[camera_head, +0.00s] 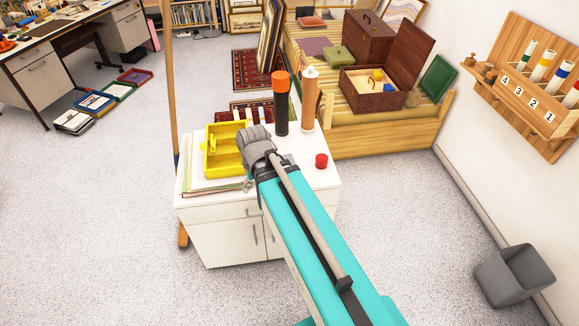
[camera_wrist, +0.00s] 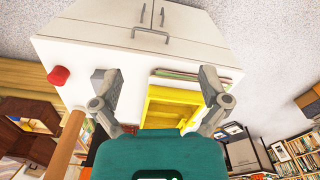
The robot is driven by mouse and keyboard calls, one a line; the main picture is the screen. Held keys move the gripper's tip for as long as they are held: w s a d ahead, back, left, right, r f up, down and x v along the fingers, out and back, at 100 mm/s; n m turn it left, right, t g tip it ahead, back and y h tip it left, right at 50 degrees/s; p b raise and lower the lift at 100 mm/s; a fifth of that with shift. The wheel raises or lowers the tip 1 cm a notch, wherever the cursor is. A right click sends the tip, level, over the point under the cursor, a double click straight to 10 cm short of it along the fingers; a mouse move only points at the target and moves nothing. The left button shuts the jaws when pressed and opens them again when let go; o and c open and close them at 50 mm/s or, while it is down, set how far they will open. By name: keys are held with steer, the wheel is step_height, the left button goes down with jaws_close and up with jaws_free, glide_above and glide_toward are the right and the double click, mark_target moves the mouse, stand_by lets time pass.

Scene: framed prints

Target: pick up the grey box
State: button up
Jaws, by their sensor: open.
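In the head view my gripper (camera_head: 254,140) is over the cabinet, beside the yellow tray.
The white cabinet (camera_head: 222,240) holds a yellow tray (camera_head: 212,150), papers, a black-and-orange bottle (camera_head: 281,108), a tan bottle (camera_head: 309,104) and a red cap (camera_head: 321,160). A wooden bench (camera_head: 385,140) stands behind. A grey bin (camera_head: 515,276) is at right. Open carpet lies left.

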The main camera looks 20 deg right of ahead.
steer(key=w+d+f+m+t+b, duration=0.1)
steer(key=w+d+f+b, duration=0.25)
steer(key=w+d, duration=0.2)
steer(key=w+d+f+t+b, duration=0.1)
steer(key=w+d+f+b, duration=0.25)
steer(key=w, duration=0.35)
steer(key=m+t+b, duration=0.1)
steer(key=t+b, duration=0.1)
steer(key=b, duration=0.2)
glide_toward(289, 158)
steer(key=shift+s+a+r+h, duration=0.2)
steer(key=shift+s+a+r, duration=0.25)
steer(key=shift+s, duration=0.15)
steer(key=shift+s+a+r+h, duration=0.2)
steer(key=shift+s+a+r, duration=0.2)
steer(key=shift+s, duration=0.15)
steer(key=shift+f, duration=0.1)
steer(key=b+x, duration=0.7)
steer(key=shift+w+f, duration=0.15)
steer(key=shift+f, duration=0.1)
steer(key=shift+w+f+b, duration=0.2)
steer(key=shift+f+b, duration=0.25)
steer(key=shift+b, duration=0.25)
steer(key=shift+f, duration=0.1)
steer(key=shift+b+x, duration=2.4)
steer(key=shift+x, duration=0.15)
steer(key=shift+w, duration=0.15)
